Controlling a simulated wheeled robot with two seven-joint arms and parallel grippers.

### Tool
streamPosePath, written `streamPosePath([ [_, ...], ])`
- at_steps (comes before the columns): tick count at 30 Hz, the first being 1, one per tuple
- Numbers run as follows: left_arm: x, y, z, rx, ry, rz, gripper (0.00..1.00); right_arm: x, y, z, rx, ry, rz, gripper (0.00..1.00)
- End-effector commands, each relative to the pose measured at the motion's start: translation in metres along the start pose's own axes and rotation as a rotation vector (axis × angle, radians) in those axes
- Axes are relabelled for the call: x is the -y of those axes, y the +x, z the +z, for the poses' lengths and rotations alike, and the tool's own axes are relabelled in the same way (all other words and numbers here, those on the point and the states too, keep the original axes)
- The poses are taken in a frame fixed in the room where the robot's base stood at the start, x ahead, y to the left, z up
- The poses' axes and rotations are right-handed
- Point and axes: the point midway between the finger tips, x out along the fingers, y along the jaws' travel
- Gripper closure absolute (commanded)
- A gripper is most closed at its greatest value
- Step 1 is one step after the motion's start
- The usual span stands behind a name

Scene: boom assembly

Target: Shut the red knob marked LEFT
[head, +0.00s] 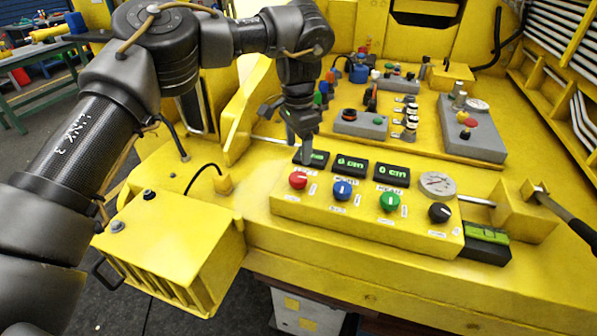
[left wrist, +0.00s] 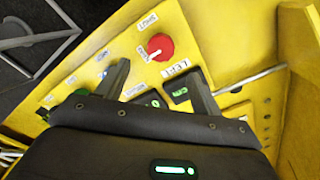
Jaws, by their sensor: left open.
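The red knob (head: 298,180) is at the left end of the sloped yellow control box. In the left wrist view the red knob (left wrist: 160,46) shows with a white pointer mark, a LEFT label (left wrist: 176,68) on one side and a SHUT label (left wrist: 147,22) on the other. My left gripper (head: 306,150) hangs just above and behind the red knob, pointing down. In the left wrist view its two fingers (left wrist: 158,76) are spread and empty, and the knob lies beyond their tips, apart from them. My right gripper is not in view.
To the right on the box are a blue knob (head: 342,190), a green knob (head: 389,202), a black knob (head: 439,212) and a round gauge (head: 437,184). Small displays (head: 350,166) stand behind the knobs. A grey switch box (head: 361,124) sits farther back.

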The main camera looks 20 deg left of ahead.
Motion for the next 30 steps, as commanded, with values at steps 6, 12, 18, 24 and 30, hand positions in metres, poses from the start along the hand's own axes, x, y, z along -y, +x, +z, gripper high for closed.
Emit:
streamPosePath([
  [6,0.000,0.041,0.003,0.004,-0.001,0.004,0.33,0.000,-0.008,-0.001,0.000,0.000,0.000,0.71],
  [12,0.000,0.073,0.002,0.003,-0.002,0.002,0.33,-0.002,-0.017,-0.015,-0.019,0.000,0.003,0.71],
  [18,0.000,0.091,0.002,0.002,-0.003,0.001,0.33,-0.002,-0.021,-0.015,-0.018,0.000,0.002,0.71],
  [24,0.000,0.094,0.002,0.000,-0.002,0.001,0.33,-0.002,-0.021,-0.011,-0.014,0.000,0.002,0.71],
  [30,0.000,0.094,0.002,0.000,-0.002,0.001,0.44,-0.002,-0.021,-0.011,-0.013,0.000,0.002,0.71],
])
